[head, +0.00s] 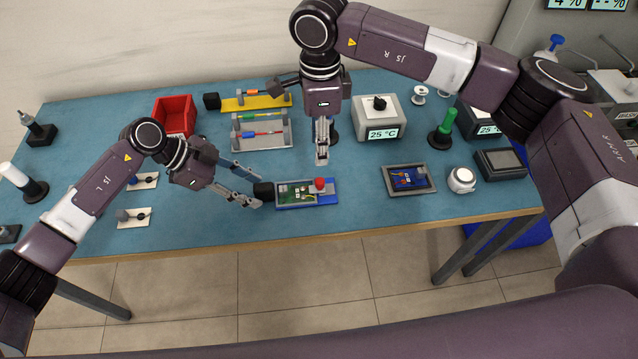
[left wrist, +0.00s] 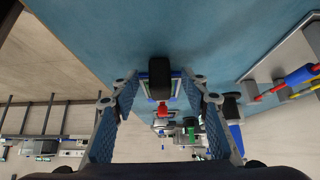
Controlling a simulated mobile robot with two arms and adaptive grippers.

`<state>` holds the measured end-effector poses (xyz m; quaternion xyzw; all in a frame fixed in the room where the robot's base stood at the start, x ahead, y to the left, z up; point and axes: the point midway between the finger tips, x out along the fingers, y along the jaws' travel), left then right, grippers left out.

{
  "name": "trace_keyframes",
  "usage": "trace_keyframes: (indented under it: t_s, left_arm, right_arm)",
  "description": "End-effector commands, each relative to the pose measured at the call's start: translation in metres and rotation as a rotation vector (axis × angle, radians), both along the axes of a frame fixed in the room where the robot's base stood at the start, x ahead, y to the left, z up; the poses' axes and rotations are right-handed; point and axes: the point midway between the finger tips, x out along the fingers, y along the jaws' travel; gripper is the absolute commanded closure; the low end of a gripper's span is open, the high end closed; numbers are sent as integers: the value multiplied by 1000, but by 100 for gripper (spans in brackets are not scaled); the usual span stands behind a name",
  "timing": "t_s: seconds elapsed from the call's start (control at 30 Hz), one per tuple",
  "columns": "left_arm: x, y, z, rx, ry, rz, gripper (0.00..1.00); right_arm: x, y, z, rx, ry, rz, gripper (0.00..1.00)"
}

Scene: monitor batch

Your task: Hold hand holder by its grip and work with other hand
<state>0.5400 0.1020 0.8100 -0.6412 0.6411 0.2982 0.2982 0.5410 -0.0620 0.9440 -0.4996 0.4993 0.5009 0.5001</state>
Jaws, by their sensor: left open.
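The hand holder is a blue plate (head: 327,198) carrying a green circuit board (head: 293,195), with a red knob (head: 320,185) and a black block grip (head: 263,191) at its left end. My left gripper (head: 259,191) is open, its fingertips on either side of the grip. In the left wrist view the grip (left wrist: 160,77) lies between the spread fingers with gaps showing; the red knob (left wrist: 162,108) shows beyond. My right gripper (head: 321,162) hangs above the table, behind the holder and apart from it. Its fingers look close together, but their opening is unclear.
A dark framed tray with a blue board (head: 410,180) and a white round pot (head: 462,180) are to the right. Behind stand a rack (head: 262,147), a red bin (head: 175,113), a yellow plate (head: 255,103) and a 25 °C box (head: 380,118). The table's front edge is close.

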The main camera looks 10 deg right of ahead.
Motion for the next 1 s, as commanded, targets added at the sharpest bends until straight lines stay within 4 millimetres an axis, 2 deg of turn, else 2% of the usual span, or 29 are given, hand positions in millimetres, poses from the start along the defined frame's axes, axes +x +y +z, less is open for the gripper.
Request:
trace_keyframes:
  t_s: [0.17,0.63,0.8,1.0]
  left_arm:
    - [1,9,9,2,-3,1,58]
    - [1,67,79,2,-2,2,58]
    - [0,76,90,1,0,0,58]
    - [0,78,92,0,0,0,58]
  right_arm:
    - [0,0,0,0,0,0,64]
    - [0,0,0,0,0,0,64]
    - [0,0,0,0,0,0,64]
    - [0,0,0,0,0,0,64]
